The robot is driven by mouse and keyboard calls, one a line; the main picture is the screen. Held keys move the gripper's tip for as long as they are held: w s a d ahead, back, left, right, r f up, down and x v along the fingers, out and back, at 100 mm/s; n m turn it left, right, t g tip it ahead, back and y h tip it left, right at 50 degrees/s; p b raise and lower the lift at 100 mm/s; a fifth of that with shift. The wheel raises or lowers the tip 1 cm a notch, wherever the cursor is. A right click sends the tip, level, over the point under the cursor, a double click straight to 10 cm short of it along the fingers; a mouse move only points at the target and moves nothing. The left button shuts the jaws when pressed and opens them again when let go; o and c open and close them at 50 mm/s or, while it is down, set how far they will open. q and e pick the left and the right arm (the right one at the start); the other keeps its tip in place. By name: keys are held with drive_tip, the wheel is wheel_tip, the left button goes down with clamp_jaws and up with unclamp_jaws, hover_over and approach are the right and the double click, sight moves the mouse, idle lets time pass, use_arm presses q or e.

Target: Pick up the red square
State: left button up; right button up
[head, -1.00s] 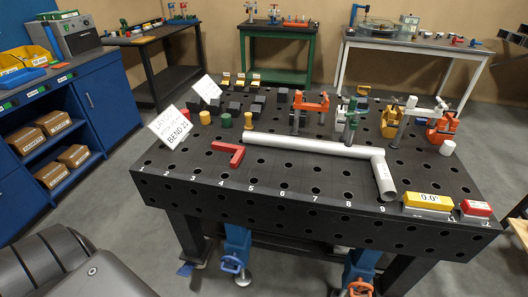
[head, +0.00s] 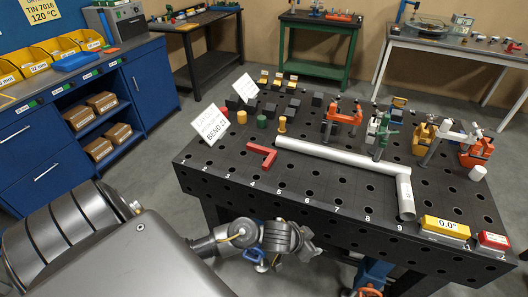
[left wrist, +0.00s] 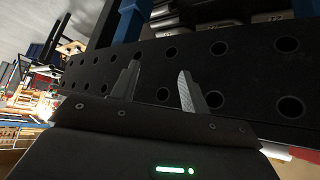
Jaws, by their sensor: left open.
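The red square (head: 262,155) is a flat L-shaped piece lying on the black perforated table (head: 330,190), near its front left part, above the numbers 4 and 5. My left gripper (head: 310,245) is in front of the table's front edge, below the tabletop and apart from the red square. In the left wrist view the two fingers (left wrist: 158,92) are spread with nothing between them, facing the table's holed side (left wrist: 235,70). The red square does not show in that view. My right gripper is not in view.
A long grey bent pipe (head: 340,156) lies right of the red square. A white sign (head: 210,124) stands to its left, with small cylinders (head: 262,121) behind. Orange clamps (head: 343,115) stand farther back. A yellow level box (head: 444,227) sits at the front right.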

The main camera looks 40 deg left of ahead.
sight(267, 162)
use_arm(q)
drive_tip(key=w+r, duration=0.3)
drive_tip(key=r, duration=0.5)
drive_tip(key=w+a+r+n, duration=0.1)
drive_tip(key=w+a, duration=0.1)
drive_tip(key=a, duration=0.3)
drive_tip(key=w+a+r+g+y, duration=0.1)
drive_tip(key=w+a+r, duration=0.1)
drive_tip(key=a, duration=0.3)
drive_tip(key=w+a+r+n+y, duration=0.1)
drive_tip(key=w+a, duration=0.2)
drive_tip(key=a, duration=0.3)
drive_tip(key=shift+r+n+p, duration=0.3)
drive_tip(key=shift+r+p, duration=0.05)
drive_tip(key=shift+p, duration=0.05)
drive_tip(key=s+a+r+n+g+y, duration=0.15)
drive_tip(key=a+r+n, duration=0.3)
drive_tip(key=a, duration=0.65)
drive_tip(key=shift+g+y, duration=0.35)
drive_tip(key=shift+y, duration=0.1)
drive_tip(key=shift+b+x, duration=1.75)
drive_tip(key=shift+x, duration=1.6)
drive_tip(key=x, duration=0.4)
drive_tip(key=shift+w+a+f, duration=0.1)
drive_tip(key=shift+w+a, duration=0.25)
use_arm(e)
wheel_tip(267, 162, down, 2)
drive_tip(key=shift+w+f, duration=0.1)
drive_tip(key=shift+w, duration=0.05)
